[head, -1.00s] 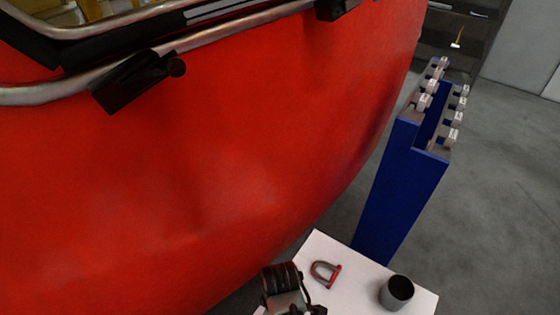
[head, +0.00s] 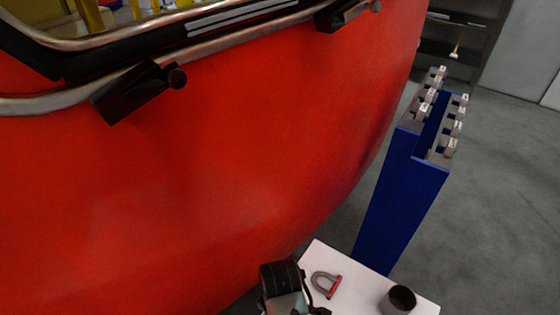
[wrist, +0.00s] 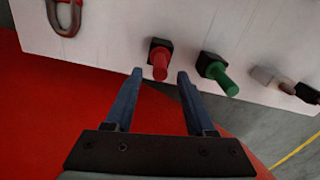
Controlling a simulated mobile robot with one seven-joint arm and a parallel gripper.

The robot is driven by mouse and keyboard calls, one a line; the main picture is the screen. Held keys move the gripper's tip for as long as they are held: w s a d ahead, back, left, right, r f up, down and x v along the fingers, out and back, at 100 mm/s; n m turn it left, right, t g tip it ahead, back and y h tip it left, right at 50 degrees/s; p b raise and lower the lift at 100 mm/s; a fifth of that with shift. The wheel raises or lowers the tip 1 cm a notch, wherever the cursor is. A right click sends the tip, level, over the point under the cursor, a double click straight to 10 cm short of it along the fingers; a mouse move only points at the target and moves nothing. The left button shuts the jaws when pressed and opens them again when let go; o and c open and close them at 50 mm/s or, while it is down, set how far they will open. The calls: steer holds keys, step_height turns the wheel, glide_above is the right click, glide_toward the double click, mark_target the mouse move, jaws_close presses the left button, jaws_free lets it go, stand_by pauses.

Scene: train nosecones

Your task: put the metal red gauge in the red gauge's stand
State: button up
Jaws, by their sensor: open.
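A U-shaped grey metal piece with a red bar (head: 326,285) lies on the white table in the head view. It also shows at the top left of the wrist view (wrist: 64,18), cut by the edge. I take it as the metal red gauge, but cannot be sure. A red peg with a black block (wrist: 160,60) is on the white table in the wrist view; whether it is the stand I cannot tell. My gripper (wrist: 160,73) is open and empty, its fingertips either side of the red peg in the picture, apparently short of it. The fingertips are hidden in the head view.
A green peg with a black block (wrist: 217,72) and a pale piece (wrist: 268,76) are right of the red peg. A dark cup (head: 399,299) stands on the white table (head: 362,282). The red nosecone (head: 200,190) fills the left; a blue stand (head: 400,200) is behind.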

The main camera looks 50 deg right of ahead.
step_height(320, 180, up, 7)
steer(key=shift+r, duration=0.1)
steer(key=shift+s, duration=0.1)
stand_by(0.6)
